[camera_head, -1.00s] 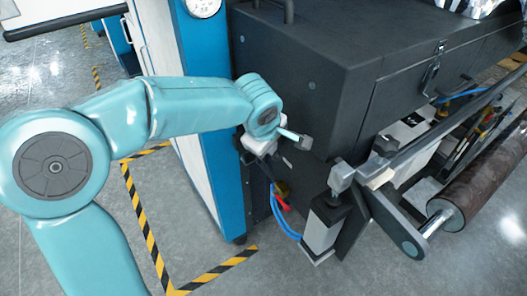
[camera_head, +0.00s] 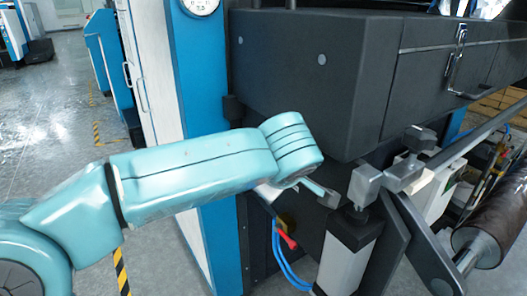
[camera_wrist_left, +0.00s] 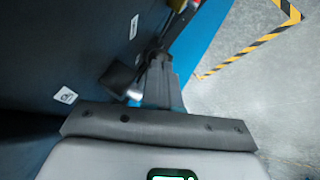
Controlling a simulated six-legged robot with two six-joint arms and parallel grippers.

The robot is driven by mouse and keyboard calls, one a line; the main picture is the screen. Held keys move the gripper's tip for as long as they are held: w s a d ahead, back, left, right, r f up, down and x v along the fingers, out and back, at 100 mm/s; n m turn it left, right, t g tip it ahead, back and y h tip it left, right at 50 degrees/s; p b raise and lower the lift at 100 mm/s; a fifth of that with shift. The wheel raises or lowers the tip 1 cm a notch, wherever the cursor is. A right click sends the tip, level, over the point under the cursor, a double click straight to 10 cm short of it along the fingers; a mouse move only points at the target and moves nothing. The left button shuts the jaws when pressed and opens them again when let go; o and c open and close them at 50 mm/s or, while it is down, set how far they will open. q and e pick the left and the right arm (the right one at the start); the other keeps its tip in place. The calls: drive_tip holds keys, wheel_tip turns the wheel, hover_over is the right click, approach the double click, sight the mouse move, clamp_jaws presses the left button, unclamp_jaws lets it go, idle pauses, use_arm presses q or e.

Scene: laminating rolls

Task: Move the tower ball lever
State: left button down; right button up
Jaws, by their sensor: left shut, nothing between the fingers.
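I take the ball lever to be the small red lever (camera_head: 287,239) low on the dark machine's side, beside a dull yellow round part. It is in the head view, just right of the blue cabinet edge and above blue hoses. A reddish patch (camera_wrist_left: 178,5) at the top of the left wrist view may be the same lever. My left gripper (camera_wrist_left: 156,66) is shut and empty, pointing towards the gap between machine and blue panel. My right gripper is not in view.
The blue and white cabinet (camera_head: 185,75) stands left of the dark machine housing (camera_head: 290,75). A metal bracket and post (camera_head: 345,265) stand close right of the lever. A dark roll (camera_head: 495,228) is further right. Open floor lies left, with striped tape (camera_wrist_left: 255,45).

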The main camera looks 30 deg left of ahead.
use_arm(q)
drive_tip(key=shift+f, duration=0.2)
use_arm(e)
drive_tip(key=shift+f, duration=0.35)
use_arm(q)
drive_tip(key=shift+r, duration=0.1)
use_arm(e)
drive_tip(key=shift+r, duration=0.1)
